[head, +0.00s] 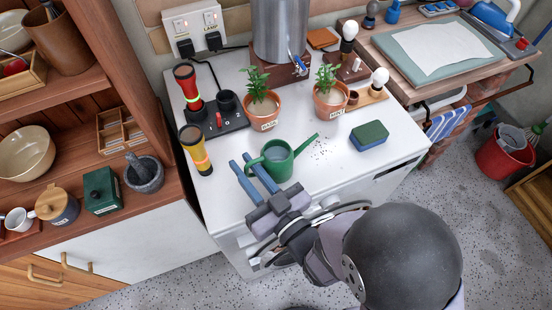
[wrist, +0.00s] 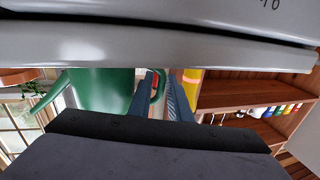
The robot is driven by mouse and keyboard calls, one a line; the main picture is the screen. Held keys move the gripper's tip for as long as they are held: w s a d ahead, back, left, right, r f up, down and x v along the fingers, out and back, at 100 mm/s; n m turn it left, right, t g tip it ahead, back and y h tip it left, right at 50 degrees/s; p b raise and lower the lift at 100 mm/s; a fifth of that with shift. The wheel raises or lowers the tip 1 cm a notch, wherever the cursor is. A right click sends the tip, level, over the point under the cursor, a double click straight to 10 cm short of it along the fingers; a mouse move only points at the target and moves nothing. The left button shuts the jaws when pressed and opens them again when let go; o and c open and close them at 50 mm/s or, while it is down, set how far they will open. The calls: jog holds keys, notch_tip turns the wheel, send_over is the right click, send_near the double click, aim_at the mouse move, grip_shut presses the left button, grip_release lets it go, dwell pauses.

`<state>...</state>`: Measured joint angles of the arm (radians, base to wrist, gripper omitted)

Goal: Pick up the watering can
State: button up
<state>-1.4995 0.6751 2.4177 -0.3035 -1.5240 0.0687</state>
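The green watering can (head: 278,160) stands upright near the front edge of the white worktop, spout to the right and handle to the left. My gripper (head: 240,160) reaches over the front edge at the can's left, its blue fingers apart. In the wrist view, which looks upside down, the can's green body (wrist: 100,95) is left of my gripper (wrist: 160,76). The thin green handle shows between the two fingers there, with a gap. I cannot tell whether a finger touches it.
A yellow torch (head: 195,150) stands left of the fingers. Behind are a black socket block (head: 222,124) with a red torch, two potted plants (head: 262,104) and a metal tank (head: 280,30). A green-and-blue sponge (head: 370,135) lies right, past clear worktop with dark specks.

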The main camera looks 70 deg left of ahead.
jog(key=shift+p+x, duration=0.35)
jog(key=shift+x, duration=1.35)
grip_shut()
jog(key=shift+r, duration=0.3)
notch_tip(320, 180, up, 9)
jog(key=shift+r, duration=0.2)
